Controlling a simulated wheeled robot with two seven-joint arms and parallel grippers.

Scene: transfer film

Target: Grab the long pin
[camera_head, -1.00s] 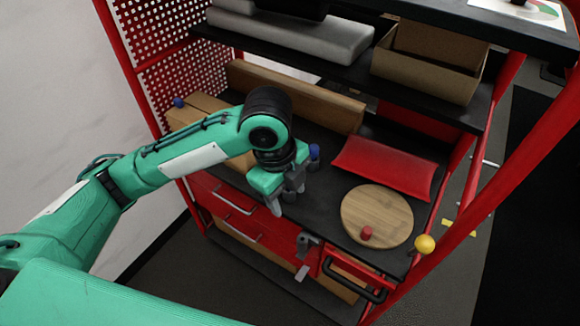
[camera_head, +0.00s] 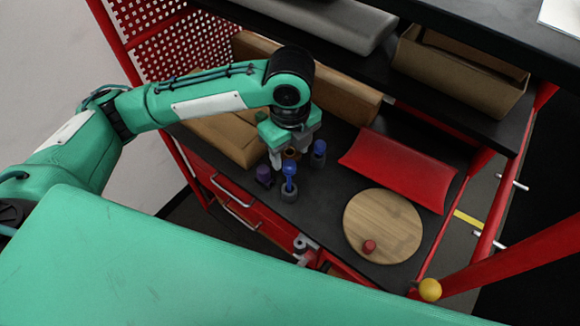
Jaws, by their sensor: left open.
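Several small pins stand on the black shelf top. A blue pin (camera_head: 289,176) in a grey round base looks the longest and stands upright, nearest the front edge. A shorter blue pin (camera_head: 319,149) stands behind it to the right, and a dark purple pin (camera_head: 264,174) to its left. My left gripper (camera_head: 290,156) points down, open, just behind the long pin and among the others. A small brown piece shows between its fingers; I cannot tell what it is. The gripper partly hides the area behind it. My right gripper is not in view.
A tan box (camera_head: 222,134) is at the left, and a long brown block (camera_head: 340,88) lies behind. An upper shelf with a cardboard box (camera_head: 455,75) overhangs the back.

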